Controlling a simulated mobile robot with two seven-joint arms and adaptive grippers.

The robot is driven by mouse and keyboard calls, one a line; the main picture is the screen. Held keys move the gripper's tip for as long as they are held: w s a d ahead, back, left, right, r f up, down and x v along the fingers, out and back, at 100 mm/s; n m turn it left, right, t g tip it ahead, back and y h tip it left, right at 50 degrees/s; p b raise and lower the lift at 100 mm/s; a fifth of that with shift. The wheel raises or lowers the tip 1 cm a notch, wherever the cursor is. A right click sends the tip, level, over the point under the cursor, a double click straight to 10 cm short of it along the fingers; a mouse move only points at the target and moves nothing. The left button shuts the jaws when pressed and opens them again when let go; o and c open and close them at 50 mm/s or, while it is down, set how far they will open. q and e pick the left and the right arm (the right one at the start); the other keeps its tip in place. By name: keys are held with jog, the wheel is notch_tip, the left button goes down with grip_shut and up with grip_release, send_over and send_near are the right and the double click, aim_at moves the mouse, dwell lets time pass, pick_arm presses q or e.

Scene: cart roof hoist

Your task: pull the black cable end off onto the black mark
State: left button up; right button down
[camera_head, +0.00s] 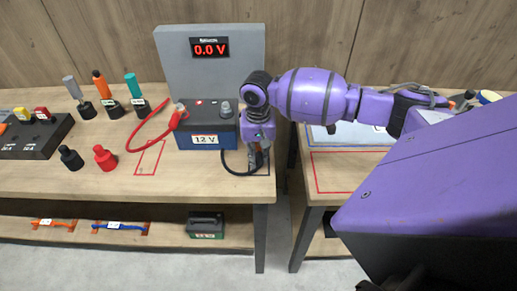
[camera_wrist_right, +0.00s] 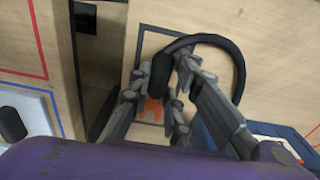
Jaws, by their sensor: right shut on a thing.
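The blue 12 V battery (camera_head: 205,134) stands on the left table, with a grey post on its right side that looks bare. My right gripper (camera_head: 257,160) points down just right of the battery, low over the table. It is shut on the black cable end (camera_wrist_right: 160,75), seen between my right fingers (camera_wrist_right: 156,92) in the wrist view. The black cable (camera_head: 233,171) curves from the battery to my gripper and forms a loop in the wrist view. Thin dark lines of the black mark (camera_wrist_right: 138,43) show beside the cable end; the rest is hidden. My left gripper is out of view.
A red cable (camera_head: 136,146) arches from the battery's left post beside a red outline (camera_head: 150,158). A grey panel (camera_head: 180,60) reading 0.0 V stands behind the battery. Several capped tools (camera_head: 107,98) stand at left. A gap separates the right table (camera_head: 345,172).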

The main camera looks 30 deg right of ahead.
jog(key=shift+f, duration=0.25)
jog(key=c, duration=1.5)
grip_release()
jog(key=shift+c, duration=0.2)
jog(key=shift+r, duration=0.15)
notch_tip(320, 180, up, 12)
jog(key=shift+a, duration=0.1)
